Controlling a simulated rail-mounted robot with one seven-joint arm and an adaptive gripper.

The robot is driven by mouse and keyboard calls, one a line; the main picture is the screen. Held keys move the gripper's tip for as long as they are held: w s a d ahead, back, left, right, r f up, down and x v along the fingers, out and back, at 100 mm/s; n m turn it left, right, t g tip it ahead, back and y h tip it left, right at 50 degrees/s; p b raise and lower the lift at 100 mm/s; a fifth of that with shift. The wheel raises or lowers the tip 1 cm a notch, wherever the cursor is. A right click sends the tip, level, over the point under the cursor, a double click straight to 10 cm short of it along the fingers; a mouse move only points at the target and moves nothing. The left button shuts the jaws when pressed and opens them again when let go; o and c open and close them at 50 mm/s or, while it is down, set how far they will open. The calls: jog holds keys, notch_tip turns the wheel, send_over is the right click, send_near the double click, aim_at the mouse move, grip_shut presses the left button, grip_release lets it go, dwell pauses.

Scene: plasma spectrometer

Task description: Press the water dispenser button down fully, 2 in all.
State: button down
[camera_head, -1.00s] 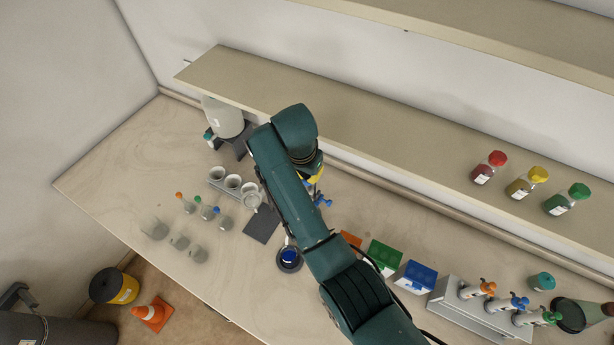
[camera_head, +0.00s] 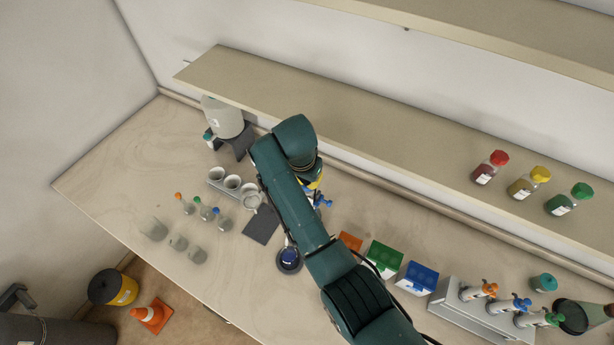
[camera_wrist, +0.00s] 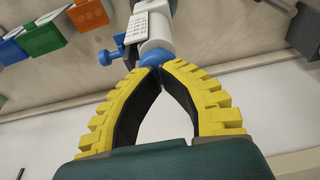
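A white device with a blue collar and a blue side knob (camera_wrist: 112,57) fills the upper middle of the wrist view. In the head view its blue part (camera_head: 323,202) shows beside my arm, which hides most of the rest. I cannot tell for sure that this is the water dispenser; its button is not clearly visible. My gripper (camera_wrist: 157,70) has its yellow fingers together at the tips, with nothing seen between them. The tips overlap the blue collar in the wrist view; contact is unclear. In the head view a yellow bit of my gripper (camera_head: 315,184) shows below the wrist.
A large pale container with a teal tap (camera_head: 222,118) stands on a dark stand at the back left. Beakers (camera_head: 232,183) and small flasks (camera_head: 203,208) are nearby. Orange, green and blue boxes (camera_head: 384,258) and a pipette stand (camera_head: 450,300) lie right. A shelf (camera_head: 350,130) overhangs the bench.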

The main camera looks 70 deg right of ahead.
jog(key=shift+f, duration=0.8)
jog(key=shift+r, duration=0.1)
jog(key=shift+d+p+v, duration=0.25)
jog(key=shift+p+v, duration=0.8)
jog(key=shift+v, duration=0.2)
jog(key=shift+d+v, duration=0.25)
jog(key=shift+v, duration=0.95)
jog(key=shift+d+v, duration=0.25)
jog(key=shift+v, duration=0.95)
jog(key=shift+r, duration=0.15)
jog(key=shift+a+b+x, duration=0.15)
jog(key=shift+x, duration=0.65)
jog(key=shift+a+b+x, duration=0.15)
jog(key=shift+a+x, duration=0.05)
jog(key=shift+x, duration=0.6)
jog(key=shift+s, duration=0.1)
